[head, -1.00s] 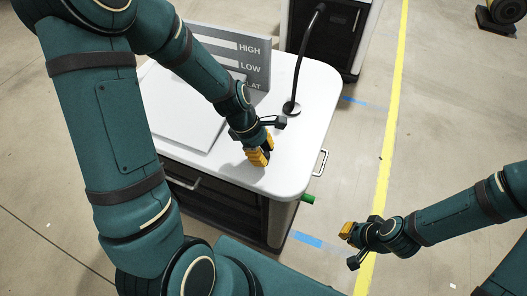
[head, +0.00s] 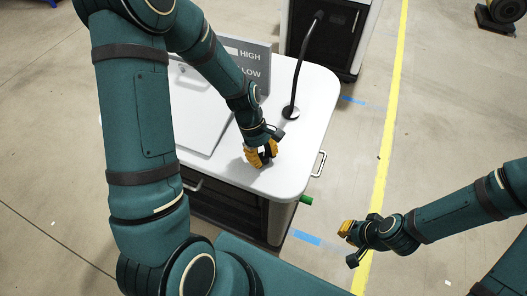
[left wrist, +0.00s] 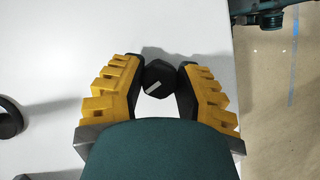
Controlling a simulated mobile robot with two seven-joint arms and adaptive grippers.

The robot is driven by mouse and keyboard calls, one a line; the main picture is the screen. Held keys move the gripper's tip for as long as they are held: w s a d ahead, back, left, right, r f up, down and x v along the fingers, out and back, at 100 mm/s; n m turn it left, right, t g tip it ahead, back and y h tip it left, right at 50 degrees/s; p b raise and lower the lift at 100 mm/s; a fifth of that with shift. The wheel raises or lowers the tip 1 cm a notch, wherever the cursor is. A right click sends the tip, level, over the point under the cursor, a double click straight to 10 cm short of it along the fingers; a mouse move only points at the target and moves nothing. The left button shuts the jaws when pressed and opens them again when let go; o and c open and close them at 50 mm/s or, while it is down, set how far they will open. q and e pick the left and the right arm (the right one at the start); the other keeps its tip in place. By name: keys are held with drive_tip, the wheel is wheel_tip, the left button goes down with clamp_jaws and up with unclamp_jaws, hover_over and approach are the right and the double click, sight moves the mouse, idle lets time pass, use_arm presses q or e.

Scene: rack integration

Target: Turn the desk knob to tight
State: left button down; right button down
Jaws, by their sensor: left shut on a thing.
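The desk knob is a small black knob with a white mark on its top. It shows in the left wrist view (left wrist: 160,77), between the two yellow fingers. In the head view my left gripper (head: 262,154) is down at the white desk top (head: 305,125), near its front right corner, and mostly hides the knob. My left gripper in the left wrist view (left wrist: 160,85) is shut on the knob, a finger on each side. The white mark slants. My right gripper (head: 348,243) hangs over the floor to the right of the desk, away from it; its finger gap is unclear.
A grey sign (head: 256,62) reading HIGH and LOW stands at the back of the desk, partly behind my left arm. A black gooseneck (head: 298,65) rises from the desk behind the left gripper. A metal handle (head: 319,164) sticks out on the right side.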

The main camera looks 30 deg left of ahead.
use_arm(q)
drive_tip(key=shift+m+g+p, duration=0.4)
drive_tip(key=shift+m, duration=0.6)
drive_tip(key=m+g+p, duration=0.1)
drive_tip(key=m, duration=0.1)
drive_tip(key=shift+m+y, duration=0.3)
drive_tip(key=shift+y, duration=0.1)
drive_tip(key=m+y, duration=0.1)
drive_tip(key=m, duration=0.1)
drive_tip(key=m+g+p, duration=0.1)
drive_tip(key=m, duration=0.2)
drive_tip(key=shift+y, duration=0.4)
drive_tip(key=m+y, duration=0.1)
drive_tip(key=m, duration=0.2)
drive_tip(key=m+y, duration=0.1)
drive_tip(key=m, duration=0.2)
drive_tip(key=shift+s+f+p, duration=0.1)
drive_tip(key=shift+p, duration=0.2)
drive_tip(key=m+y, duration=0.1)
drive_tip(key=m, duration=0.2)
drive_tip(key=m+y, duration=0.1)
drive_tip(key=m, duration=0.1)
drive_tip(key=shift+m+t, duration=0.4)
drive_tip(key=c, duration=0.6)
unclamp_jaws()
